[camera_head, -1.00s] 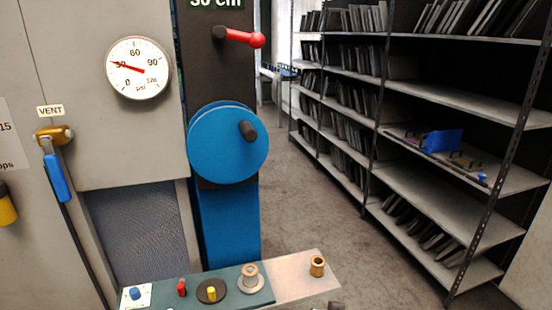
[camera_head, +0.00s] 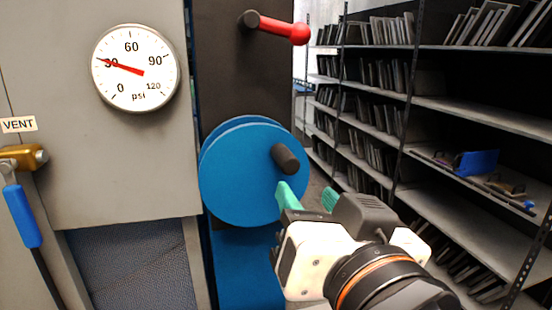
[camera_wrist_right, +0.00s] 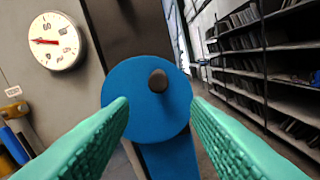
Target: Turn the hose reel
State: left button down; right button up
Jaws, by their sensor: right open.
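The blue round hose reel (camera_head: 240,185) is mounted on a dark panel in the head view, with a dark peg handle (camera_head: 286,158) at its upper right. My right gripper (camera_head: 308,196) is open and empty, just below and to the right of the handle in that view. In the right wrist view the reel (camera_wrist_right: 130,95) and handle (camera_wrist_right: 158,80) sit ahead, between the green fingers (camera_wrist_right: 160,112), and the handle looks apart from both. My left gripper does not show.
A red-knobbed lever (camera_head: 280,27) sticks out above the reel. A pressure gauge (camera_head: 135,90) is on the grey cabinet, and a brass valve with a blue handle (camera_head: 22,215) is at left. Metal shelves (camera_head: 480,115) stand at right.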

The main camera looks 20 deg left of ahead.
aim_at(290, 170)
jog(key=shift+w+a+r+p, duration=0.25)
jog(key=shift+w+a, duration=0.1)
jog(key=shift+w, duration=0.2)
jog(key=shift+w+a+r+p, duration=0.1)
jog(key=shift+w+a+p, duration=0.15)
jog(key=shift+w, duration=0.25)
jog(key=p+x, duration=0.1)
jog(key=x, duration=0.5)
jog(key=shift+w+a, duration=0.15)
jog(key=shift+x, duration=0.8)
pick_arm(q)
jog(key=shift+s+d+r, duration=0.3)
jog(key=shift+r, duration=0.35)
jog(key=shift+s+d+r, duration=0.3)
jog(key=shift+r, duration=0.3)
pick_arm(e)
jog(key=shift+f, duration=0.1)
jog(key=shift+c, duration=0.2)
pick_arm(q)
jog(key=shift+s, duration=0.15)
pick_arm(e)
grip_shut()
